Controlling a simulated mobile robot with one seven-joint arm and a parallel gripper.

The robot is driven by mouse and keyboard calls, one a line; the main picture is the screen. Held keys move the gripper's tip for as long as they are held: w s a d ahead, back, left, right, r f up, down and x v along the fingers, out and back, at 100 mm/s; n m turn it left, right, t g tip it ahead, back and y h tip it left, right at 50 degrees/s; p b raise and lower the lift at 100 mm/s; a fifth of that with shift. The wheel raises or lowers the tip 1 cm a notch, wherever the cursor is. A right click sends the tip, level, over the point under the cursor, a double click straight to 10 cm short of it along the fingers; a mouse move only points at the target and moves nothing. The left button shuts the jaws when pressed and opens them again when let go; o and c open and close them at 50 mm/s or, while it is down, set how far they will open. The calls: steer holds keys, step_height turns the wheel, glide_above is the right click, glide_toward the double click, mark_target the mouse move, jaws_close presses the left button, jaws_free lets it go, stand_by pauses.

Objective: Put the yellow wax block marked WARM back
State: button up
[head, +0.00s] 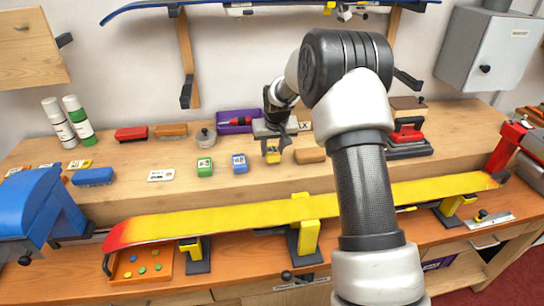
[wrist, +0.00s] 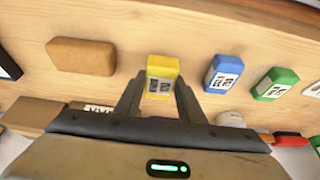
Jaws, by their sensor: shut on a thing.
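A yellow wax block (head: 273,157) is between the fingers of my gripper (head: 272,149), at the upper wooden shelf. In the wrist view the yellow block (wrist: 163,68) sits between the fingertips of my gripper (wrist: 157,88), which are shut on it. Its label is too small to read. I cannot tell whether the block touches the shelf. A blue block (head: 240,164) and a green block (head: 204,167) stand in a row to its left. They also show in the wrist view, the blue block (wrist: 220,74) nearer than the green block (wrist: 275,84).
A brown cork-like block (head: 310,155) lies just right of my gripper. A purple case (head: 234,127) and a grey round item (head: 206,138) are behind. A white card (head: 161,175) lies farther left. A yellow ski (head: 240,217) spans the lower bench in front.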

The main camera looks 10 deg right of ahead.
mark_target(273, 152)
steer(key=shift+f, duration=1.55)
steer(key=o, duration=0.9)
